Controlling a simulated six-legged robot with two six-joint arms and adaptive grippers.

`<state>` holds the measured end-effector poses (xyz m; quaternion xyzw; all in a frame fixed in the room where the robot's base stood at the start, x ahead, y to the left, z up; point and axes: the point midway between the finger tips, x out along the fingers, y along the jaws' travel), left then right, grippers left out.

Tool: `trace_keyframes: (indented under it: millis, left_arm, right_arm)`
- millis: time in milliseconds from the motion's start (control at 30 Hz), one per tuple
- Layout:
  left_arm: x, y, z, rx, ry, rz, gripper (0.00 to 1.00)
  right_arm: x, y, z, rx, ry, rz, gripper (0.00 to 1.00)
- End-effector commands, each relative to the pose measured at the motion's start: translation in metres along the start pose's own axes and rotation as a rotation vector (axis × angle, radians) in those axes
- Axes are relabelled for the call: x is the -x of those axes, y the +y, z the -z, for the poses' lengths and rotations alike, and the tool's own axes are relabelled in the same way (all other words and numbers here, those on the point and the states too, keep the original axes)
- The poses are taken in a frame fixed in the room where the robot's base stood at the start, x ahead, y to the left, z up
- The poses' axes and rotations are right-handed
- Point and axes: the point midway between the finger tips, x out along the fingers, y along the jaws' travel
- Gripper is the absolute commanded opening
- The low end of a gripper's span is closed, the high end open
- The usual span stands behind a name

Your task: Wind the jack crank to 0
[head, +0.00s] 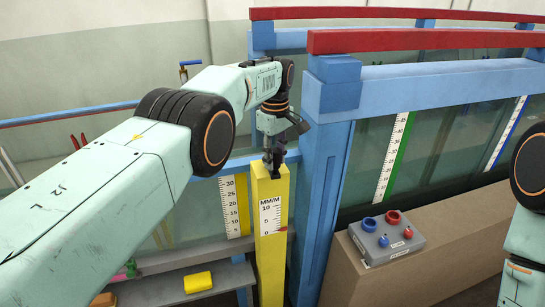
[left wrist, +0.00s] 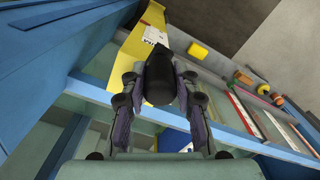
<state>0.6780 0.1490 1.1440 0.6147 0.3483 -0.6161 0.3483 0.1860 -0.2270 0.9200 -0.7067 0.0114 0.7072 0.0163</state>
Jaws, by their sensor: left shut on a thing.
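The yellow jack post (head: 271,265) stands upright by the blue frame, with a white MM/M scale (head: 270,214) marked 0, 5 and 10. A small red pointer (head: 284,229) sits low on it, close to the 0 mark. My left gripper (head: 272,158) is at the top of the post, shut on the crank's handle. In the left wrist view the black crank handle (left wrist: 161,75) lies between the fingers of my left gripper (left wrist: 160,103). The rest of the crank is mostly hidden. My right gripper is out of view; only part of that arm shows at the right edge.
A blue upright (head: 323,200) stands just right of the post. A grey control box (head: 375,250) with red and blue knobs sits on a brown ledge (head: 460,240). A yellow block (head: 198,282) lies on a grey step at lower left. Glass walls with gauge strips stand behind.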

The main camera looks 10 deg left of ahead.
Motion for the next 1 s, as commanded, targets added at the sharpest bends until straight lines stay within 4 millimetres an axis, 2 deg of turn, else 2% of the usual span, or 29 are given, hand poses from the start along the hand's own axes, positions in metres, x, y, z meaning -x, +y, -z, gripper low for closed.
trace_keyframes:
  millis: [300, 767, 800, 1000]
  left_arm:
    - [0.0021, 0.0015, -0.001, 0.086, 0.002, -0.004, 0.0]
    - [0.0026, 0.0008, -0.0004, 0.097, 0.002, -0.005, 0.0]
    - [0.0026, 0.0008, -0.0004, 0.097, 0.002, -0.005, 0.32]
    - [0.0015, 0.0006, -0.0005, 0.096, 0.002, -0.003, 0.49]
  right_arm:
    - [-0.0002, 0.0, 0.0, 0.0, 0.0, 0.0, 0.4]
    - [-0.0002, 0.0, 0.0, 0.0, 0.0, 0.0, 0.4]
    - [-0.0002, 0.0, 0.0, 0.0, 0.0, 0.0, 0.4]
    - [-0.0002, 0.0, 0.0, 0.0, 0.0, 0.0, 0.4]
